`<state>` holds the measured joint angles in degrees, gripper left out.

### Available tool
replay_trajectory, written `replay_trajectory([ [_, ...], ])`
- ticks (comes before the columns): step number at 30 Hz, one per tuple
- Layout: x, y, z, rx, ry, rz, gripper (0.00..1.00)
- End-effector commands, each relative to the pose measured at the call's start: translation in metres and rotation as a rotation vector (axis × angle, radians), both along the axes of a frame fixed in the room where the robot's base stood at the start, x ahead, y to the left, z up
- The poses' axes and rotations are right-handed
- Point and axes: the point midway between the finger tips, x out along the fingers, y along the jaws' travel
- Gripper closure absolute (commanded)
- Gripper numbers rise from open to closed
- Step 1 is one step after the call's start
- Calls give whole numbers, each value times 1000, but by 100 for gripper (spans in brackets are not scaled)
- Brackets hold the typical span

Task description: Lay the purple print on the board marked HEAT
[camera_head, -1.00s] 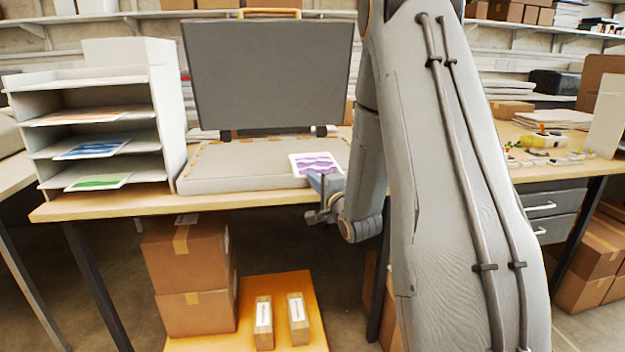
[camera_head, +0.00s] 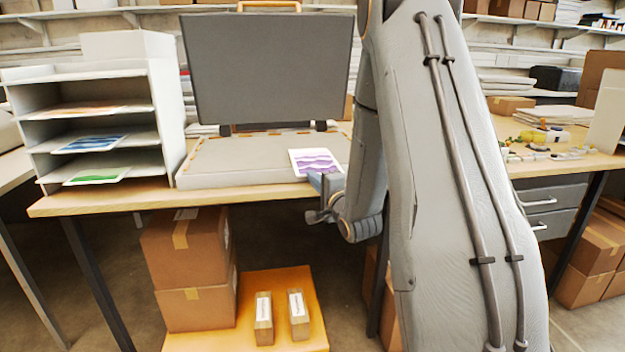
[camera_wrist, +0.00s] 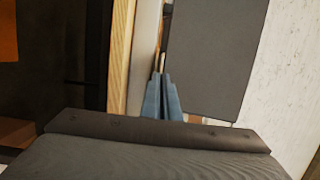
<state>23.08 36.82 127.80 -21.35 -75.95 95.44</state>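The purple print (camera_head: 315,161), a white sheet with purple waves, is at the front right of a flat pale board (camera_head: 235,165). Its near edge is at my gripper (camera_head: 322,184), which comes in from the table's front edge. The blue fingers are close together on the print's edge; in the wrist view my gripper (camera_wrist: 160,80) has its fingertips nearly meeting and the print is hard to make out. I cannot tell whether the print touches the board. No HEAT marking is legible.
A large grey panel (camera_head: 268,70) stands upright behind the pale board. A white shelf rack (camera_head: 165,120) with several prints stands at the left. Cardboard boxes (camera_head: 185,250) are under the table. Small items (camera_head: 545,148) lie on the right side of the worktop.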

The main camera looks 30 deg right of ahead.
Motion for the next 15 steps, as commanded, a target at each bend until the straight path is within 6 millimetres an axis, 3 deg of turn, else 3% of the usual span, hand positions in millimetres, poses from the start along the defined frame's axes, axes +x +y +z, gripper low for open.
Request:
replay_trajectory([
  [14,-2,0,-3,0,0,0,100],
  [15,-2,0,-3,0,0,0,95],
])
